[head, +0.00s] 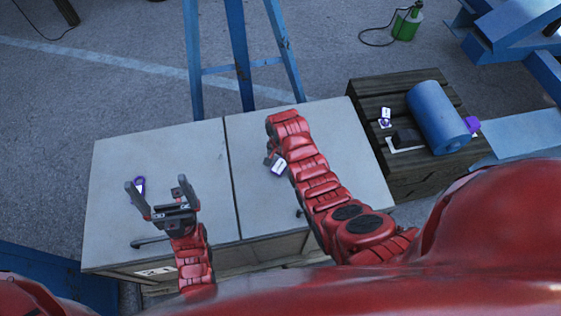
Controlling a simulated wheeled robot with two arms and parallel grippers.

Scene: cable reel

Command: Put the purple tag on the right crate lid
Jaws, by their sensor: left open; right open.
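A small purple tag with a white face (140,186) lies on the left panel (165,155) of a pale grey top. My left gripper (157,188) is open, with its left finger right beside the tag; contact cannot be told. The dark wooden crate (363,88) stands at the right, with a plank lid. A second small white and purple tag (384,118) is on this lid. My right gripper (273,160) is open over the right panel (340,135), mostly hidden by its own wrist. A small white piece (278,167) shows beside it; whether it is a tag is unclear.
A blue cylinder (438,117) lies on the wooden crate, with a purple piece (473,124) at its end and a dark block (408,136) beside it. A blue stand (240,50) rises behind the pale top. A green canister (407,24) stands on the floor.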

